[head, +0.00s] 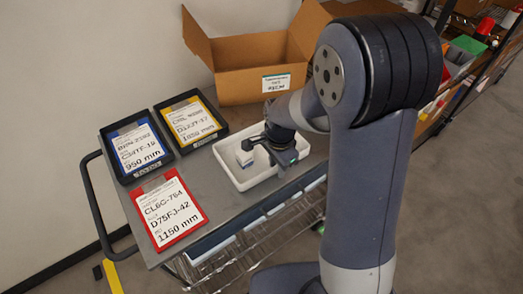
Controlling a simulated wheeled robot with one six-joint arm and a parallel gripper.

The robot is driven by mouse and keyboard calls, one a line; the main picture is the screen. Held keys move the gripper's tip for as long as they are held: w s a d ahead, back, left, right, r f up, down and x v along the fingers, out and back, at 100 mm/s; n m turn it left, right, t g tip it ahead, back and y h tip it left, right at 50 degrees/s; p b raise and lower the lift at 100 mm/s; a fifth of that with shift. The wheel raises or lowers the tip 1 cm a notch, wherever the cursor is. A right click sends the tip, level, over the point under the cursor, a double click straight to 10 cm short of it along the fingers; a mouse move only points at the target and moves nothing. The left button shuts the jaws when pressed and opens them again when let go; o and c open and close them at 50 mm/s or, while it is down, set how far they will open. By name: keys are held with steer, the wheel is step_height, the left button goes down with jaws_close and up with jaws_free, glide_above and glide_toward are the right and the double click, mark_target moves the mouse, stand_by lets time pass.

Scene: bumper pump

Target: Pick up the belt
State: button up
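I cannot make out a belt in the head view. My gripper (268,150) is over the white tray (232,178) on the cart, and my arm hides part of that tray. A small whitish block-like item (244,157) shows in the tray, just left of my gripper; I cannot tell what it is or whether they touch. The gripper's fingers are small and dark, and I cannot tell whether they are open or shut.
On the grey cart (207,168) lie a blue-edged bin (117,133) with a 950 mm card, a yellow-edged bin (206,138) with a 1050 mm card, and a red 1150 mm card (165,210). An open cardboard box (240,85) stands behind. A shelf with bins is at right.

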steer(key=shift+f, duration=0.15)
jaws_close()
stand_by(0.4)
